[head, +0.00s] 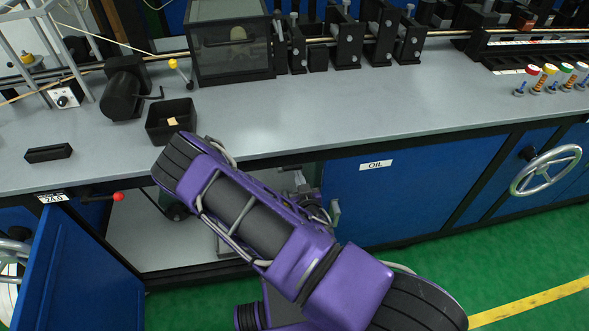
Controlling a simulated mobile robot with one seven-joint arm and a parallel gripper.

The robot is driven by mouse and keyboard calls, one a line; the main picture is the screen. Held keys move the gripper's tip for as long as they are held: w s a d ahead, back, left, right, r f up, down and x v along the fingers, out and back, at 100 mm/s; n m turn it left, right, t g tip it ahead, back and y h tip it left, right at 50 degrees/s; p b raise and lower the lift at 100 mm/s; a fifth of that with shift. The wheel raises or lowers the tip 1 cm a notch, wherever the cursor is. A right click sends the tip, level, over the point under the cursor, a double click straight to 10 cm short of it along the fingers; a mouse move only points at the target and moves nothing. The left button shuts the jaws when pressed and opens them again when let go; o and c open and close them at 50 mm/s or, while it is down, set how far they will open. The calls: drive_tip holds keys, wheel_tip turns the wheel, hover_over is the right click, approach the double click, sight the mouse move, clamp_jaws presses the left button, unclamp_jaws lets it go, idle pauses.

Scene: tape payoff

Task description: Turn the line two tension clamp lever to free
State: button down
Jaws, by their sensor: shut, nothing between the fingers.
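I cannot tell which lever belongs to line two, as no line marking is readable. A lever with a yellow knob (173,64) stands on the bench beside a black enclosure. Another yellow knob (27,58) is at the far left by a grey frame. A lever with a red ball (118,197) sticks out below the bench's front edge, pointing right.
A blue door (80,275) stands open at the lower left. A black bin (171,122) and a small black block (48,153) sit on the grey bench (330,112). A handwheel (545,171) juts out at right. The bench's middle is clear.

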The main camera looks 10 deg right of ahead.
drive_tip(key=b, duration=0.1)
hover_over(295, 168)
drive_tip(key=s+a, duration=0.1)
drive_tip(key=s, duration=0.2)
wheel_tip(295, 168, down, 2)
drive_tip(key=f, duration=0.1)
drive_tip(key=w+f+b, duration=0.1)
drive_tip(key=f, duration=0.1)
drive_tip(key=shift+d+f, duration=0.1)
drive_tip(key=shift+f, duration=0.6)
drive_tip(key=shift+s+d, duration=0.1)
drive_tip(key=shift+s, duration=0.05)
